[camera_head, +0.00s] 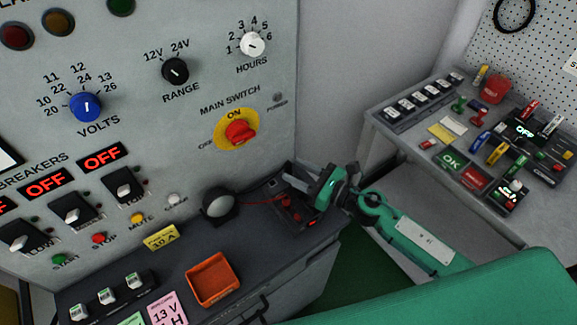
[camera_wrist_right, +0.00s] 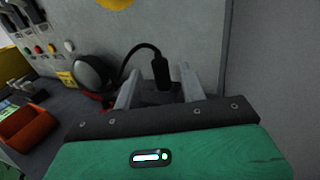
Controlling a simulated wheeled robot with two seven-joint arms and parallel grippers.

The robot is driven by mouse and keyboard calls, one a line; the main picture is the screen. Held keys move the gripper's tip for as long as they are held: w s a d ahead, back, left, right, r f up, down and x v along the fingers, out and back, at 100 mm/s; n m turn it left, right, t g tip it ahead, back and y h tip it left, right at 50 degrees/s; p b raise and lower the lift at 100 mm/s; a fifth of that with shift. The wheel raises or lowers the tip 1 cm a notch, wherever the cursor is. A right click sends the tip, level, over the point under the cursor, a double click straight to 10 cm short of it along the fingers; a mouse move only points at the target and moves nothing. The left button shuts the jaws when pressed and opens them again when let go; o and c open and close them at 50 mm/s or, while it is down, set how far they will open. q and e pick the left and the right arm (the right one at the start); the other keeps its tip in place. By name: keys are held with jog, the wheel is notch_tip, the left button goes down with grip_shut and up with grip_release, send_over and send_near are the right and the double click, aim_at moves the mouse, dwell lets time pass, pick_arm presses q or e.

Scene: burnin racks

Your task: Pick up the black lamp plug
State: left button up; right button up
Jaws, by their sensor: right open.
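The black lamp plug (camera_wrist_right: 161,72) stands upright in the right wrist view, with a black cord arching from its top toward the round black lamp (camera_wrist_right: 92,73). My right gripper (camera_wrist_right: 159,76) is open, with one pale finger on each side of the plug in that view. I cannot tell whether either finger touches it. The plug's lower end meets a dark block between the fingers. In the head view my right gripper (camera_head: 285,176) is over the right end of the dark bench, and I cannot make out the plug there. The lamp (camera_head: 219,205) stands left of it. My left gripper is not in view.
A dark box with red parts (camera_head: 296,214) sits below my right gripper, with a thin red wire running to the lamp. The grey control panel (camera_head: 190,110) rises behind. An orange tray (camera_head: 213,281) is nearer. A side bench (camera_head: 382,122) holds many small items.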

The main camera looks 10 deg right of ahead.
aim_at(288, 167)
jog(key=p+x, duration=0.1)
jog(key=x, duration=0.1)
jog(key=shift+w+a, duration=0.15)
jog(key=shift+w, duration=0.1)
jog(key=shift+w+a+f, duration=0.15)
jog(key=shift+w+a, duration=0.2)
jog(key=c, duration=0.9)
grip_shut()
notch_tip(288, 167, up, 20)
jog(key=p, duration=0.8)
